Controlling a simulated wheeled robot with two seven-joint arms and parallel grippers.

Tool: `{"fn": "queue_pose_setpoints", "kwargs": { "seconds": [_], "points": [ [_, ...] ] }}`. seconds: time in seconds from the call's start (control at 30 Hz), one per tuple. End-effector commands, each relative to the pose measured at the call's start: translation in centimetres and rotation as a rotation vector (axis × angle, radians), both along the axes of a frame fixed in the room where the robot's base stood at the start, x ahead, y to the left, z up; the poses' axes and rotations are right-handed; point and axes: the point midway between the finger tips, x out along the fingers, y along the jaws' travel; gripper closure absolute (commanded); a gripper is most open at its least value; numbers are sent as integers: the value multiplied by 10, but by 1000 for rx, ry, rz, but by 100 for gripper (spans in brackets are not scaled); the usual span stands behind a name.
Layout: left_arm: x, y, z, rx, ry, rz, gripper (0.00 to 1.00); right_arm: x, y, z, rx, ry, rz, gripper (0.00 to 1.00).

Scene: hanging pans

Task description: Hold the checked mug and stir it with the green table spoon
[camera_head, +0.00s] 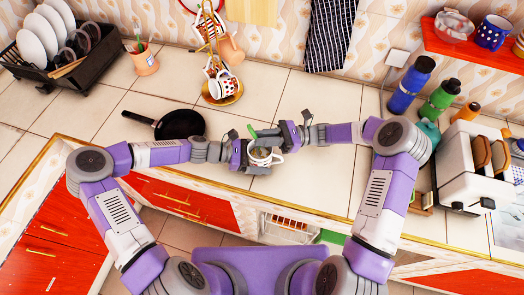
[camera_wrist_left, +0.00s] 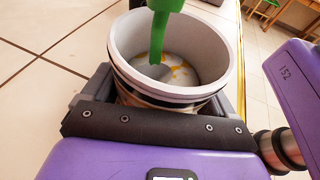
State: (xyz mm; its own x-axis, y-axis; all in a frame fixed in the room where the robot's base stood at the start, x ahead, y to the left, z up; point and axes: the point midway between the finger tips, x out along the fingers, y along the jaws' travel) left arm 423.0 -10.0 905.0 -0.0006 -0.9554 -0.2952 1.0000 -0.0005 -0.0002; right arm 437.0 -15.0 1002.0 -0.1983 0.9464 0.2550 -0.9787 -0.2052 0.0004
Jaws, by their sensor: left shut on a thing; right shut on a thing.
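The mug (camera_head: 266,153) has a pale rim and sits in my left gripper (camera_head: 250,160) above the front edge of the counter. The left wrist view shows the mug (camera_wrist_left: 214,84) upright between the fingers, with dark bands outside and yellow marks at the bottom inside. The jaws are shut on its body, which hides most of its outer pattern. The green spoon (camera_head: 254,133) is held by my right gripper (camera_head: 283,134), which is shut on it beside and above the mug. In the left wrist view the spoon (camera_wrist_left: 166,12) reaches down into the mug, its grey lower end inside.
A black pan (camera_head: 180,124) lies on the counter left of the mug. A mug stand (camera_head: 223,95) with hanging mugs stands behind. A dish rack (camera_head: 68,68), bottles (camera_head: 440,100) and a toaster (camera_head: 470,165) stand farther out. The counter just behind the grippers is clear.

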Motion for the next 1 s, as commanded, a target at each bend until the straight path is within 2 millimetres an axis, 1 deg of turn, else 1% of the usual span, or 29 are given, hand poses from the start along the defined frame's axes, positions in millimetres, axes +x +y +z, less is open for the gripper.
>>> {"fn": "queue_pose_setpoints", "kwargs": {
  "seconds": [0.17, 0.2, 0.3, 0.4, 0.5, 0.57, 0.67, 1.0],
  "points": [
    [0, 0, 0, 1, 1, 1, 45, 2, -4, 51, 1, -13, -11, 100],
    [0, 0, 0, 1, 1, 1, 45, 1, -5, 64, 0, -16, -12, 100],
    [0, 0, 0, 1, 1, 1, 45, -3, -5, 94, 0, -16, -15, 100],
    [0, 0, 0, 0, 1, 1, 45, -6, -6, 116, 0, -16, -18, 100],
    [0, 0, 0, 0, 1, 1, 45, -10, -5, 129, 0, -15, -17, 100],
    [0, 0, 0, 0, 0, 1, 45, -11, -5, 132, 1, -13, -18, 100],
    [0, 0, 0, 0, 0, 0, 45, -11, -5, 131, 1, -12, -18, 100],
    [0, 0, 0, 0, 0, 0, 45, -11, -5, 102, 2, -10, -18, 100]
  ]
}}
